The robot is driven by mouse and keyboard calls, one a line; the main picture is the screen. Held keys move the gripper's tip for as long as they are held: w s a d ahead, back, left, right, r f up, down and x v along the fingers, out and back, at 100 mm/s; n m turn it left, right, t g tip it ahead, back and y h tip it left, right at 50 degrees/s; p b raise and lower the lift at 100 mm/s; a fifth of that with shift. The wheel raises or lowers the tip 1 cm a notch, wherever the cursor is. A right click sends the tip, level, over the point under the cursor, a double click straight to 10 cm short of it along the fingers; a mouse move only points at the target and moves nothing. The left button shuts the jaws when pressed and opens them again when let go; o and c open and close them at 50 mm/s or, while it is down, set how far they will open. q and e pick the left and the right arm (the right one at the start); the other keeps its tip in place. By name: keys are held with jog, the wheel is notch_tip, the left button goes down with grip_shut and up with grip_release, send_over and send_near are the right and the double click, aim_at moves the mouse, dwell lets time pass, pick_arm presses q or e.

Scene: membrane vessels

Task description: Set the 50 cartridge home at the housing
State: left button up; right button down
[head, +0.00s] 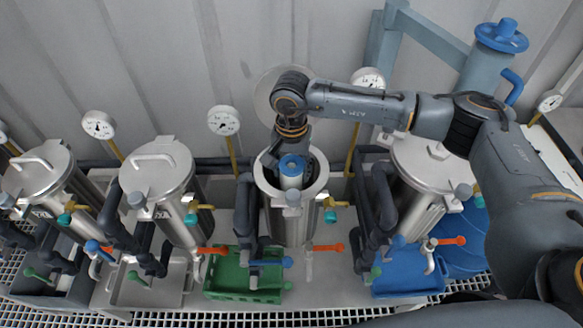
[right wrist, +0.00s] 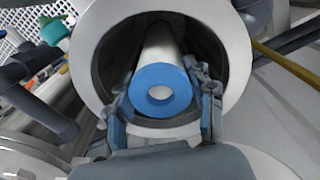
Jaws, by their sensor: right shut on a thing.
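The cartridge (head: 291,181) is white with a blue ring-shaped end cap. It stands inside the open steel housing (head: 318,187), with its blue end near the mouth. In the right wrist view the cartridge's blue cap (right wrist: 160,91) shows between the fingers, and its white body runs down into the dark bore of the housing (right wrist: 240,62). My right gripper (head: 283,160) is above the housing mouth and shut on the cartridge near its blue end. The cartridge's lower end and its seat are hidden. No number can be read on it. My left gripper is not in view.
Lidded steel vessels (head: 157,170) stand to the left, and another (head: 425,165) stands to the right. Dark pipes and coloured valve handles crowd the front. A green crate (head: 228,283) and a blue crate (head: 400,284) sit below. Gauges (head: 223,120) rise behind.

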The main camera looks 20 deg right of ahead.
jog(key=shift+f+b, duration=1)
jog(key=shift+f, duration=0.2)
jog(key=shift+f+b, duration=0.25)
jog(key=shift+b, duration=0.3)
jog(key=shift+c, duration=2.1)
grip_release()
jog(key=shift+r, duration=0.2)
notch_tip(320, 180, up, 12)
jog(key=shift+f, duration=0.2)
